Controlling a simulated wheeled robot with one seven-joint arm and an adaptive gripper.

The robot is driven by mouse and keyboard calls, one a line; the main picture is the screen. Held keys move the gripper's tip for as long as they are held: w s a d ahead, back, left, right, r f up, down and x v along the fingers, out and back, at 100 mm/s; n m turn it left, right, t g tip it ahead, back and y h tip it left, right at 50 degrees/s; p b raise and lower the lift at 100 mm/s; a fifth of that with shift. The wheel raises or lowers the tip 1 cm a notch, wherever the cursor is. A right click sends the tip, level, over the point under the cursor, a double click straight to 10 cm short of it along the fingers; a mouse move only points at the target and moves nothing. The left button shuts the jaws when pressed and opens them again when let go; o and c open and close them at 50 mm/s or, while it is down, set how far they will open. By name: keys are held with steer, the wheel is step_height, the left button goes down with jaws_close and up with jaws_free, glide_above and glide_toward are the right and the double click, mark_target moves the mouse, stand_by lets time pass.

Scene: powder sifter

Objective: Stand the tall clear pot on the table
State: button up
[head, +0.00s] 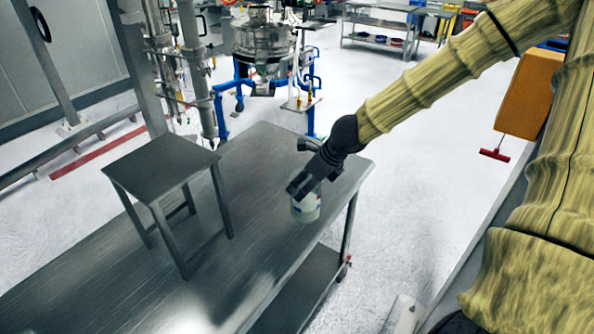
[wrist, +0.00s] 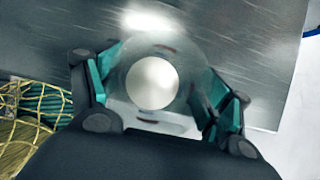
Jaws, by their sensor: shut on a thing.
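The clear pot (head: 307,207) is at my gripper (head: 303,188), over the right end of the steel table (head: 262,240) in the head view. It looks upright, and its upper part is partly hidden by the gripper. In the wrist view the pot (wrist: 190,60) is seen end-on as a round clear rim with a pale disc in its middle. The two teal-lined fingers of my gripper (wrist: 158,85) close on it from left and right. I cannot tell whether its base touches the table top.
A small steel stool (head: 160,160) stands on the table to the left of the pot. The table top around the pot is bare, with its front edge close by. A steel vessel on a blue frame (head: 265,50) stands on the floor behind.

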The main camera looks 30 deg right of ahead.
steer(key=shift+w+d+f+p, duration=0.6)
steer(key=shift+w+f, duration=0.1)
steer(key=shift+w, duration=0.75)
steer(key=shift+w+d+f+p, duration=0.6)
steer(key=shift+w+f, duration=0.15)
steer(key=shift+w, duration=0.75)
steer(key=shift+w+d+f+p, duration=0.5)
steer(key=shift+w+f+p, duration=0.15)
steer(key=shift+w, duration=0.8)
steer(key=shift+a, duration=0.1)
steer(key=shift+f, duration=0.15)
steer(key=o, duration=1.5)
steer(key=shift+o, duration=0.2)
